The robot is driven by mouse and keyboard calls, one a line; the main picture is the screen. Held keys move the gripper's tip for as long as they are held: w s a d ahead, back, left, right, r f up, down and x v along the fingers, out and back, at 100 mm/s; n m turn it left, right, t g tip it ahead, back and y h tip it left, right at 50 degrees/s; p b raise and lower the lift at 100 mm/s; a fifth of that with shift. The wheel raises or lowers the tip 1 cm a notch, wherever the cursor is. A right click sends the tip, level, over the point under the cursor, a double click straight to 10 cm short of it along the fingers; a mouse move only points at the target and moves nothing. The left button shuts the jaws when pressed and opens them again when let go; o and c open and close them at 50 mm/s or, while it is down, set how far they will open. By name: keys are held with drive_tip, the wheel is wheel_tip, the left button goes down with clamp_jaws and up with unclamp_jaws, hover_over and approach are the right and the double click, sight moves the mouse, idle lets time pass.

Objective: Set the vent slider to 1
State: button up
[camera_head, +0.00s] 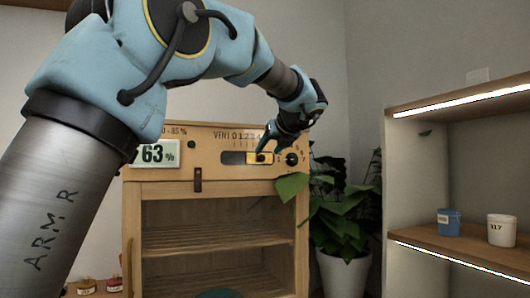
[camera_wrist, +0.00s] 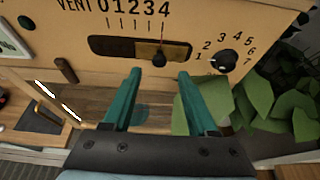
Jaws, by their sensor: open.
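The vent slider is a dark slot (camera_wrist: 105,46) in the front of a wooden cabinet, with a brass plate filling its right part. Its small dark knob (camera_wrist: 159,60) stands on the plate, under about the 4 of the printed 0 to 4 scale (camera_wrist: 135,8). The knob also shows in the head view (camera_head: 261,157). My gripper (camera_wrist: 157,74) is open, its teal fingers apart and pointing at the panel. The knob appears between the fingertips, slightly beyond them; I cannot tell whether either finger touches it. In the head view my gripper (camera_head: 268,147) is at the slider.
A black dial (camera_wrist: 225,61) numbered 1 to 7 sits close right of the slider. A leafy plant (camera_head: 340,208) stands at the cabinet's right. A shelf (camera_head: 470,241) holds two cups farther right.

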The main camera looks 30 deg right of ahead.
sight(261, 158)
drive_tip(key=shift+p+x, duration=0.45)
drive_tip(key=shift+x, duration=1.85)
clamp_jaws()
drive_tip(key=shift+a, duration=0.15)
